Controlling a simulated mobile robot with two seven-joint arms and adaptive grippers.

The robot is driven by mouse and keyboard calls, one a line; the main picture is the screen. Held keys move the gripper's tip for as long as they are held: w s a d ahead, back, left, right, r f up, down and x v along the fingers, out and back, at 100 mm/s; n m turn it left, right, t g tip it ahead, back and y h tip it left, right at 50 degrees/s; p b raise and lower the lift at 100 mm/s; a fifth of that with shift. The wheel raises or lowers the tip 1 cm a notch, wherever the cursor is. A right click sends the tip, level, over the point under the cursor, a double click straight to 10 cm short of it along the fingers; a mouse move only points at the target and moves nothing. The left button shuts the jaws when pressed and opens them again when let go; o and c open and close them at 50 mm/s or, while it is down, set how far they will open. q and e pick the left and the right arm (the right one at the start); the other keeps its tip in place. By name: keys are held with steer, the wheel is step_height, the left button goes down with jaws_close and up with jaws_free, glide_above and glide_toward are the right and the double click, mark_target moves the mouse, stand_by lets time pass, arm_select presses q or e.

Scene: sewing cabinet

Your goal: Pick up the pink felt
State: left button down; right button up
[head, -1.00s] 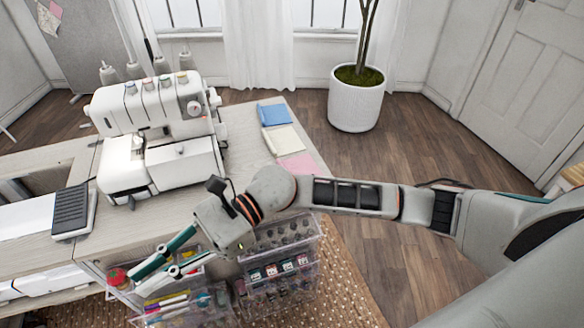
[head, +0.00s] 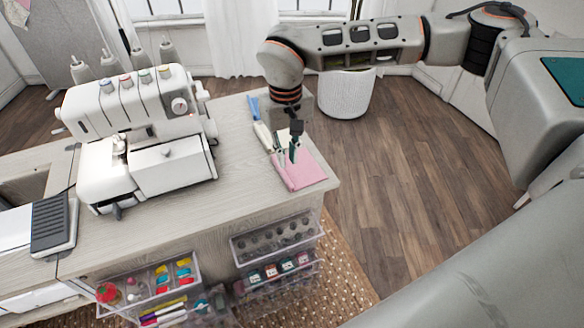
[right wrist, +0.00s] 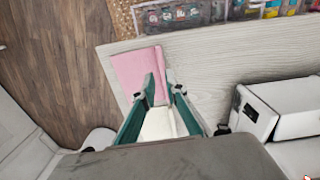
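The pink felt (head: 304,174) lies flat at the right end of the cabinet top. It also shows in the right wrist view (right wrist: 136,72), partly behind a finger. My right gripper (head: 287,158) points down over the pink felt's far left part, near its border with the cream felt (head: 263,136). In the right wrist view my right gripper (right wrist: 162,86) has its fingertips apart with nothing between them. The fingers appear to be above the felt; contact cannot be told. My left gripper is not in view.
A white serger (head: 140,140) stands to the left on the cabinet top (head: 225,195). Clear drawers (head: 275,236) hang in front. A white planter (head: 345,93) stands behind.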

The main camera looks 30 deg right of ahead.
mark_target(287, 177)
step_height(287, 177, down, 6)
steer(key=shift+s+a+b, duration=0.1)
steer(key=shift+a+b, duration=0.05)
steer(key=shift+b, duration=0.2)
steer(key=shift+f, duration=0.4)
jaws_close()
steer(key=shift+r, duration=0.1)
